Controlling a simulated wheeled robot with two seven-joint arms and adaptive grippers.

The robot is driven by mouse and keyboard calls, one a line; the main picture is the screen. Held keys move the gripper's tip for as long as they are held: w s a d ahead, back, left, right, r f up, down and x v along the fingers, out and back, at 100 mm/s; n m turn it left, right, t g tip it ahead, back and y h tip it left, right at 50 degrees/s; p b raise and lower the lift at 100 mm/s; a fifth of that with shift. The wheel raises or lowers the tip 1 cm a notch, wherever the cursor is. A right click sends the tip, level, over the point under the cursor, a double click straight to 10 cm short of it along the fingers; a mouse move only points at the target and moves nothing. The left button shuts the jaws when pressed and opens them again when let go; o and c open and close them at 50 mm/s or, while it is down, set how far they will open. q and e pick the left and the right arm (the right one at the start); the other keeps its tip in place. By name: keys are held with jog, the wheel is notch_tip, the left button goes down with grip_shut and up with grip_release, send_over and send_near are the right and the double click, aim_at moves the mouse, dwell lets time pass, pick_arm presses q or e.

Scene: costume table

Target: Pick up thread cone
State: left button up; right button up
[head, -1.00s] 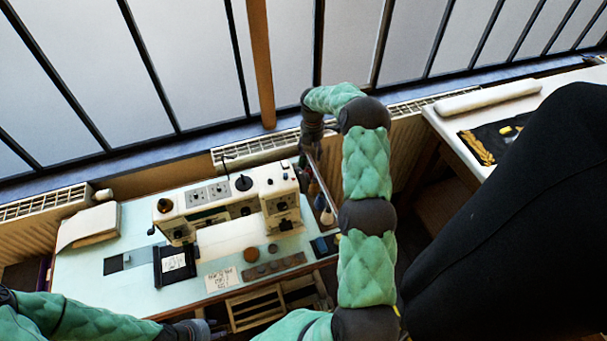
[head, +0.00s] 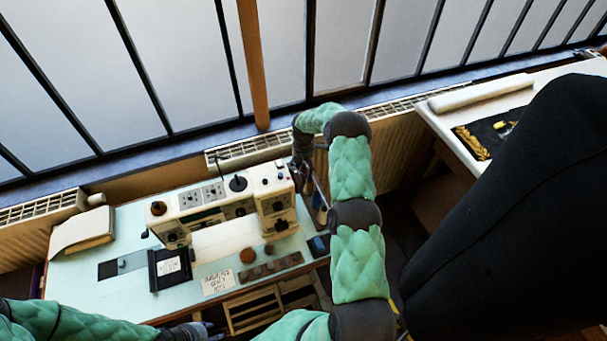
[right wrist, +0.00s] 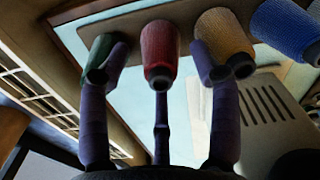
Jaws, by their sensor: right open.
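In the right wrist view, several thread cones stick out in a row from a rack board. They are a green cone (right wrist: 97,52), a red cone (right wrist: 160,45), a tan cone (right wrist: 222,38) and a blue cone (right wrist: 285,28). My right gripper (right wrist: 160,72) is open. Its outer fingers lie to either side of the red cone, one overlapping the green cone and one the tan cone. Contact cannot be told. In the head view my right gripper (head: 308,178) hangs at the sewing machine's right end; the cones there are mostly hidden. My left gripper (head: 200,331) is partly seen at the bottom edge.
A white sewing machine (head: 205,206) stands on a pale blue table (head: 135,285) with a black tray, a note and small brown items. Windows and radiators (head: 250,150) lie behind. Another table (head: 425,115) is at the right, partly covered by a large black shape.

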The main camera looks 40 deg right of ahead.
jog(key=shift+f, duration=0.35)
jog(key=c, duration=1.2)
jog(key=shift+c, duration=0.2)
notch_tip(320, 180, up, 10)
jog(key=shift+r, duration=0.1)
